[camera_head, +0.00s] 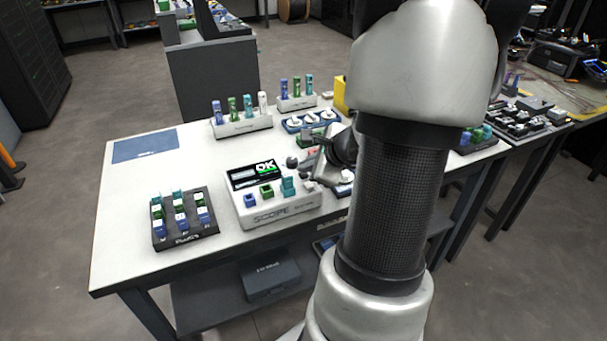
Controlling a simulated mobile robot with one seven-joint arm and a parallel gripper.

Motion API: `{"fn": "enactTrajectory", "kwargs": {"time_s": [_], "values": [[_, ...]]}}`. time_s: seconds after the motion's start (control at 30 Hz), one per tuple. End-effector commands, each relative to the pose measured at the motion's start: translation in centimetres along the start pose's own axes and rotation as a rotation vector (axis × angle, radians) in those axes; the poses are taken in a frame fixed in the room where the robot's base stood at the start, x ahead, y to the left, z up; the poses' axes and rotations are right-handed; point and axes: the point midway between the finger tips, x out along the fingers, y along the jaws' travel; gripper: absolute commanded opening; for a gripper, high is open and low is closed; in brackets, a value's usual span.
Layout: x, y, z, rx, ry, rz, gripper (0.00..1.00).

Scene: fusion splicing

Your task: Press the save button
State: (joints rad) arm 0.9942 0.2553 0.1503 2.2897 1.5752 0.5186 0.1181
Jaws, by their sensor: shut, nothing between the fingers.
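The white scope device (279,212) stands on the white table, with "SCOPE" lettering on its front. Its screen (251,174) shows a green "OK" panel. Blue, green and teal connector pieces sit in a row along its front. I cannot make out a save button; the right part of the device is partly covered by my gripper. My gripper (312,181) is shut and empty, low over the right end of the device. The view does not show whether its tips touch the device.
A dark tray with several connectors (185,231) is left of the scope. White racks (242,126) with upright coloured pieces stand behind. A blue mat (146,146) lies at the back left. The table between mat and scope is clear. My arm hides much of the right side.

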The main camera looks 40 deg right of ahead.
Motion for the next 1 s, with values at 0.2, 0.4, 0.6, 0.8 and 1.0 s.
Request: {"fn": "enactTrajectory", "kwargs": {"time_s": [0.2,0.4,0.6,0.8,1.0], "values": [[0.2,0.1,-0.2,0.0,0.0,0.0,0.0],[0.3,0.2,-0.2,0.0,0.001,0.0,0.0],[0.3,0.2,-0.2,0.001,0.001,0.0,0.0],[-0.1,-0.1,0.0,0.001,0.001,0.0,0.0],[-0.9,-0.7,0.6,0.0,0.001,-0.001,0.0]]}}
